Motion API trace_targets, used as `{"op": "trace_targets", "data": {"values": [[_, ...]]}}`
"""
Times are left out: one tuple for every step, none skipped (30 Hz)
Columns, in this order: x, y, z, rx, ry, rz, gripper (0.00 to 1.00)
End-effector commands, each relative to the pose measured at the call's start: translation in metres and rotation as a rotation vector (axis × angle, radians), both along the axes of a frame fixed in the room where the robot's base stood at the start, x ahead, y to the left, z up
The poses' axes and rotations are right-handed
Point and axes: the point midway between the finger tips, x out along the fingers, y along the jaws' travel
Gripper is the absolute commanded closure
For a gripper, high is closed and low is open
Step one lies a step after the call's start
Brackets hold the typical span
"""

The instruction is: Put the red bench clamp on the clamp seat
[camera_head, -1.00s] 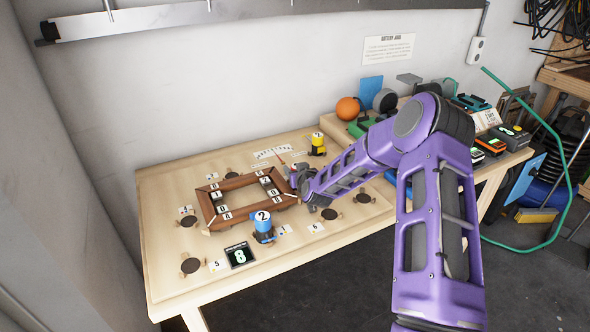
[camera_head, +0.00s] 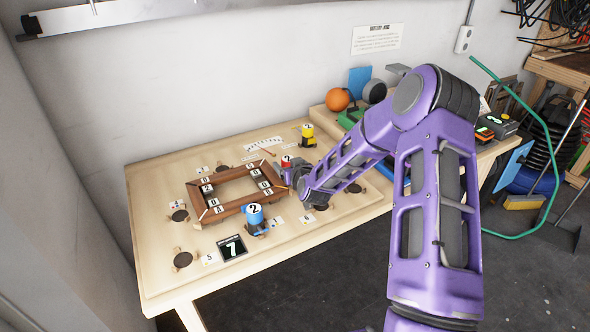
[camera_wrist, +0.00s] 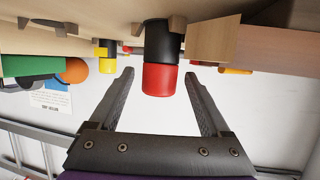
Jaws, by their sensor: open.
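The red bench clamp (camera_head: 287,163), a red cylinder with a black base, stands at the right end of the brown wooden frame (camera_head: 235,206). In the wrist view, the red clamp (camera_wrist: 160,78) is between my two fingers, with visible room on both sides. My gripper (camera_wrist: 160,97) is open around or just short of it; I cannot tell the depth. In the head view my gripper (camera_head: 292,178) is partly hidden by my wrist. Dark round seats (camera_head: 183,260) lie on the bench; I cannot tell which is the clamp seat.
A blue clamp (camera_head: 254,217) stands at the frame's front corner. A yellow clamp (camera_head: 307,136) stands behind. Tools and an orange ball (camera_head: 338,99) crowd the back right. The bench's front left is mostly clear.

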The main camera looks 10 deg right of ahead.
Motion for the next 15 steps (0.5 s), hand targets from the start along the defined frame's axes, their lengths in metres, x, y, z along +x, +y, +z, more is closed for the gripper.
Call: {"op": "trace_targets", "data": {"values": [[-0.011,-0.002,0.005,-0.002,0.0,0.0,0.19],[-0.017,-0.003,0.007,-0.001,0.0,-0.001,0.19],[-0.025,-0.004,0.01,-0.002,0.0,0.0,0.19],[-0.03,-0.004,0.012,-0.002,0.0,0.0,0.19],[-0.036,-0.005,0.014,-0.002,0.0,0.0,0.19],[-0.042,-0.006,0.016,0.0,0.001,-0.001,0.19],[-0.047,-0.006,0.018,-0.001,0.0,-0.002,0.19],[-0.051,-0.007,0.019,-0.001,0.0,-0.002,0.19],[-0.056,-0.008,0.021,-0.002,0.0,-0.002,0.19],[-0.06,-0.008,0.023,-0.001,0.0,-0.001,0.19],[-0.063,-0.008,0.023,0.0,0.0,-0.001,0.19],[-0.066,-0.008,0.025,0.0,0.0,-0.001,0.19],[-0.068,-0.009,0.025,0.0,0.0,-0.001,0.19],[-0.069,-0.009,0.026,0.0,-0.001,-0.001,0.19],[-0.071,-0.009,0.027,0.001,-0.001,-0.001,0.19]]}}
